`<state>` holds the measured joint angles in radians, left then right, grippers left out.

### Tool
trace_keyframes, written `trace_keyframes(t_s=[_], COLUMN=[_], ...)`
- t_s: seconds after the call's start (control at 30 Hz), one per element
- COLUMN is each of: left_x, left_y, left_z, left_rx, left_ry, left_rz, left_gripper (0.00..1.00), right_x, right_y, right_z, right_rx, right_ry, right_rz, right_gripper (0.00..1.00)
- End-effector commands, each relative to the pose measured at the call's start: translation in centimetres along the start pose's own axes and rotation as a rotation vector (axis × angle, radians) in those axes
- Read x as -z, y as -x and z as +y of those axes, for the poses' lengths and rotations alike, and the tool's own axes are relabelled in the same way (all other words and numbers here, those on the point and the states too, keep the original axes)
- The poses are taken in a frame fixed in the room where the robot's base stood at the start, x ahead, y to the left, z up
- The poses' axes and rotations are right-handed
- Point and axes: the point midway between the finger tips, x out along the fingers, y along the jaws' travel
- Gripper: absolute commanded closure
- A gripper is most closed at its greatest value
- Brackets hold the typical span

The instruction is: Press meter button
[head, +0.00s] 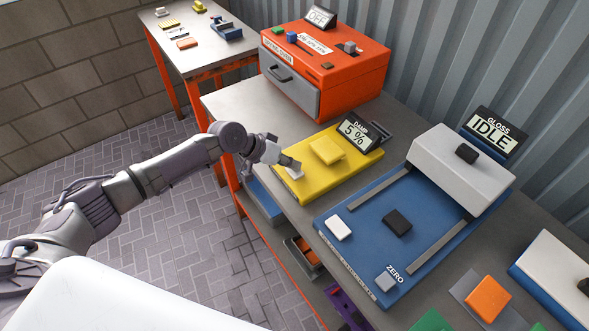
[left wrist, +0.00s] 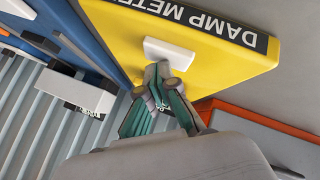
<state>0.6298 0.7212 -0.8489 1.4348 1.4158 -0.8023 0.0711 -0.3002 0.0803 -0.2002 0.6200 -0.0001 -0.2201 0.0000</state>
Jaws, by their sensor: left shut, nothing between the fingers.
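The yellow damp meter (head: 335,178) lies on the grey bench, with a raised yellow block on top and a display (head: 356,133) reading DAMP 5%. Its white button (head: 295,173) is at the front left end, partly hidden by my left gripper (head: 293,164). In the left wrist view, the meter (left wrist: 215,62) carries the lettering DAMP METR, cut off by the frame, and the white button (left wrist: 170,52). My left gripper (left wrist: 165,82) is shut and empty, its tips at the button's edge. I cannot tell how far the button is pressed. My right gripper is out of view.
A blue gloss meter (head: 360,235) with an IDLE display (head: 490,128) stands right of the damp meter. An orange drying oven (head: 340,65) stands behind it, its display reading OFF. Bins (head: 264,200) sit below the bench edge. An orange block (head: 488,298) lies at front right.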

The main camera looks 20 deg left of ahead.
Motion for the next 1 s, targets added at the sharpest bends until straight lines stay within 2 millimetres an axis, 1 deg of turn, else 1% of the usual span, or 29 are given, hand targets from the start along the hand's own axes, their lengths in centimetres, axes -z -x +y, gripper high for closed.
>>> trace_keyframes(t_s=[0.43, 0.57, 0.8, 1.0], left_x=[-0.2, -0.1, 0.7, 0.7], left_y=[-0.2, 0.1, 1.1, 1.1], left_z=[-0.1, 0.1, 0.8, 0.9], left_rx=[0.000, 0.000, 0.000, 0.000], left_ry=[0.001, 0.001, 0.001, 0.001], left_rz=[-0.004, -0.004, -0.004, -0.003], left_gripper=[1.00, 1.00, 1.00, 1.00], right_x=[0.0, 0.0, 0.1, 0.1], right_y=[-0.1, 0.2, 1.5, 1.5], right_z=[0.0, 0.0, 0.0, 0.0], right_rx=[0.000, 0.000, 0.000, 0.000], right_ry=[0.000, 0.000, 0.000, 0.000], right_rz=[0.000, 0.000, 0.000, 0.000], right_gripper=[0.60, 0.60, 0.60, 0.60])
